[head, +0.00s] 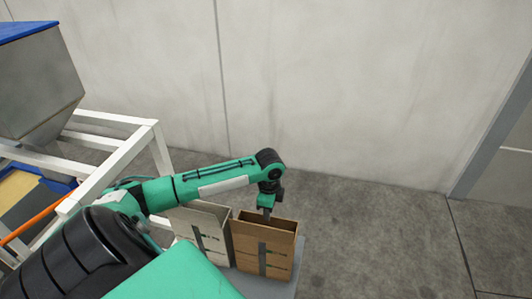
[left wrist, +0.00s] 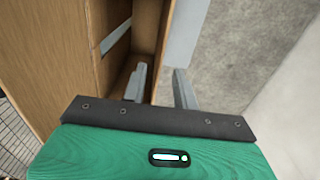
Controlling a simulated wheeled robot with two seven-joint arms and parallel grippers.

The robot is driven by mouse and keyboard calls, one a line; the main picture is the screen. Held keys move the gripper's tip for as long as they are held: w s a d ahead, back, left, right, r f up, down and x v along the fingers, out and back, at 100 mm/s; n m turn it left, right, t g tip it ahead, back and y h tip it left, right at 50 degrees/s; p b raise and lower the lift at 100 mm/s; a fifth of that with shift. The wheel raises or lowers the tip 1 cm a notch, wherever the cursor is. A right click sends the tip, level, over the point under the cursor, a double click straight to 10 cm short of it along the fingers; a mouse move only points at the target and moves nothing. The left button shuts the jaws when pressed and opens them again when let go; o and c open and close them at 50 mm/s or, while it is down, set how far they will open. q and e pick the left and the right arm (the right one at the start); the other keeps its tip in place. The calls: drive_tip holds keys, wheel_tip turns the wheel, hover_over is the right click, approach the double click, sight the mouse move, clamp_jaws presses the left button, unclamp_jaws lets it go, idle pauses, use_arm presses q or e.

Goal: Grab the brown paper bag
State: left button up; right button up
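The brown paper bag (head: 250,262) stands upright and open-topped on a grey surface in the head view, with a dark strip down its front. My left gripper (head: 267,215) points down at the top of the bag. In the left wrist view the fingers (left wrist: 160,88) are apart, one on each side of the bag's right wall. One finger is within the opening of the bag (left wrist: 75,50) and the other is outside. I cannot tell whether either finger touches the wall. My right gripper is not in view.
A whitish bag (head: 184,222) stands just left of the brown one, partly behind my left arm. A white frame (head: 140,128) with a metal hopper (head: 45,85) is at the left. A pale wall (head: 350,90) is behind, and the floor (head: 390,240) at the right is clear.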

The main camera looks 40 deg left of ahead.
sight(269, 223)
use_arm(q)
wheel_tip(269, 223, down, 3)
drive_tip(key=shift+f+p, duration=0.15)
drive_tip(key=shift+p, duration=0.25)
wheel_tip(269, 223, down, 4)
drive_tip(key=shift+f+p, duration=0.2)
drive_tip(key=shift+p, duration=0.4)
drive_tip(key=shift+c, duration=0.4)
clamp_jaws()
